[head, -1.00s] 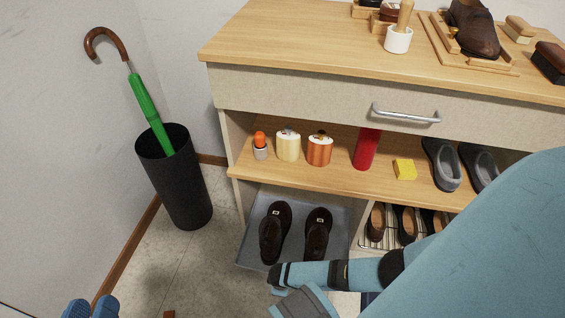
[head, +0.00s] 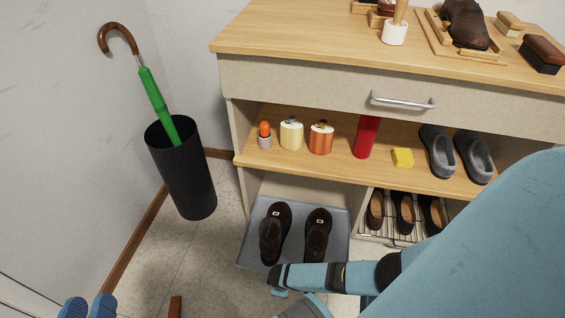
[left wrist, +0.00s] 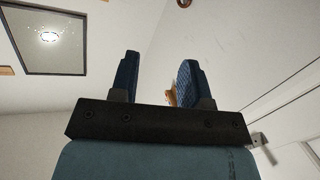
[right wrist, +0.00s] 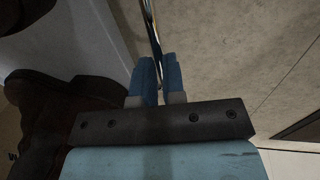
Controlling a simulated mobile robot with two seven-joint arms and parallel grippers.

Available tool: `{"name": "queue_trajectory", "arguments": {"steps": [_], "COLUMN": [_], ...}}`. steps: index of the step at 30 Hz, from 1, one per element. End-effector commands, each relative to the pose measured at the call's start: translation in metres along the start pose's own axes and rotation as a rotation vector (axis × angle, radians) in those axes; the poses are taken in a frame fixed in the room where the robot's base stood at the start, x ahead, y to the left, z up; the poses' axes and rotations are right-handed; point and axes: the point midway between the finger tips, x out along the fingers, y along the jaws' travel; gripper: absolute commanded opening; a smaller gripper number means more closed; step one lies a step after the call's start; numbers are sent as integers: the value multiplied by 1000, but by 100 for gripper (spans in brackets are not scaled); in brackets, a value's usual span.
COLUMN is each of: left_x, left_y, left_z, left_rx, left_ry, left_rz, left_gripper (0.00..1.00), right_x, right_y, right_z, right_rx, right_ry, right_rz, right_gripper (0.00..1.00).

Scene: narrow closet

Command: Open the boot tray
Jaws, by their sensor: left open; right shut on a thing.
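The boot tray (head: 341,247) is a grey, shallow tray at the bottom left of the cabinet. It sticks out past the cabinet front, and bare space shows behind it. A pair of dark brown shoes (head: 275,233) stands on it. In the right wrist view my right gripper (right wrist: 157,62) is shut on a thin metal bar, the tray handle (right wrist: 151,22), beside the tray's pale front. In the head view my right arm hides the handle and most of that gripper. My left gripper (head: 88,308) is open and empty at the lower left; its spread fingers also show in the left wrist view (left wrist: 158,75).
A black umbrella stand (head: 183,175) with a green umbrella (head: 158,105) stands left of the cabinet by the wall. A shoe rack (head: 385,232) sits right of the tray. A closed drawer with a metal handle (head: 403,102) is above.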

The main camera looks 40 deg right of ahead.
Motion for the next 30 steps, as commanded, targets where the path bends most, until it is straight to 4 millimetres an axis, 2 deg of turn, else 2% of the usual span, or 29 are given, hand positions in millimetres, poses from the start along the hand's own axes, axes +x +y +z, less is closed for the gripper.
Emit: {"name": "queue_trajectory", "arguments": {"steps": [1, 2, 3, 4, 5, 13, 17, 27, 30], "left_x": [0, 0, 0, 0, 0, -1, -2, -13, -14], "left_y": [0, 0, 0, 0, 0, 0, 2, 13, 10], "left_z": [0, 0, 0, 0, 0, 0, -11, -82, -83], "left_rx": [0, 0, 0, 0, 0, 4, 4, 10, 19], "left_ry": [0, 0, 0, 0, -1, -4, 22, 249, 246], "left_rz": [0, 0, 0, 0, 0, 1, -2, -23, -43], "left_gripper": [43, 43, 43, 43, 43, 43, 43, 43, 43], "right_x": [0, 0, 0, 0, 0, -1, -13, -89, -109], "right_y": [0, 0, 0, 0, 0, 0, 1, 1, 1], "right_z": [1, 1, 1, 1, 1, 0, 0, 1, 1], "right_rx": [0, 0, 0, 0, 0, 0, 0, 0, 0], "right_ry": [-3, -2, -2, -2, -2, -1, 0, 1, 0], "right_rz": [0, 0, 0, 0, 0, 0, 0, 0, -1], "right_gripper": [0, 17, 26, 33, 36, 36, 36, 36, 36]}}
